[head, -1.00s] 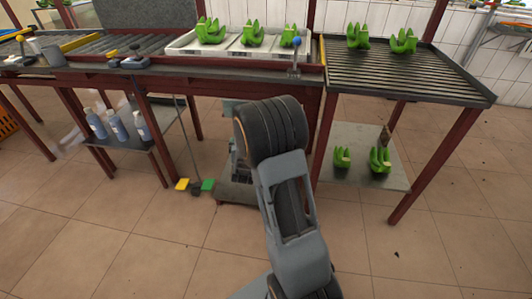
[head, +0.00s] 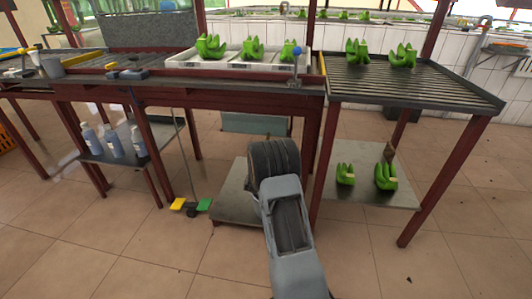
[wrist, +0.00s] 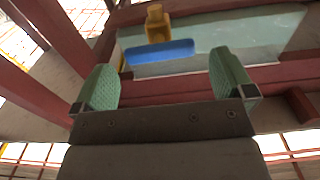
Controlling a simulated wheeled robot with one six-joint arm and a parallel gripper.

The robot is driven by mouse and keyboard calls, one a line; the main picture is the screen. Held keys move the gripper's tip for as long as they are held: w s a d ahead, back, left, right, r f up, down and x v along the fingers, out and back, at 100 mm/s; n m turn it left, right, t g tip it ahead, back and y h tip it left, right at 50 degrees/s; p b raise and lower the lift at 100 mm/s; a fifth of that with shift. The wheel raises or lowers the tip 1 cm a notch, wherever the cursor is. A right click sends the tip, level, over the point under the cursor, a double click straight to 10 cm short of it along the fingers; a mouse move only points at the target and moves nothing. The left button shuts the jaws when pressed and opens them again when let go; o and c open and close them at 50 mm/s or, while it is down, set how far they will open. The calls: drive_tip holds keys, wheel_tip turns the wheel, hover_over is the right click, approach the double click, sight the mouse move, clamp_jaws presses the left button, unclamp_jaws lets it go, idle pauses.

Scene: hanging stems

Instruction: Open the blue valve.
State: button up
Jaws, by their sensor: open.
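The blue valve shows in the wrist view as a flat blue handle (wrist: 160,51) beside a brass-yellow fitting (wrist: 157,22), in front of a pale greenish panel. My gripper (wrist: 165,82) is open and empty, with two green pads wide apart. The handle appears beyond the pads, roughly centred between them in the picture. I see no contact, and the exact distance cannot be told. In the head view my own arm hides the gripper, and I cannot make out the valve's handle there.
Dark red frame beams (wrist: 185,88) cross close around the gripper in the wrist view. In the head view, a table edge (head: 240,87) runs above my arm, with a blue-knobbed lever (head: 298,52) on it. A lower shelf (head: 237,195) and table legs stand near the arm.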

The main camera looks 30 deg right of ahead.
drive_tip(key=shift+x, duration=1.5)
drive_tip(key=c, duration=0.9)
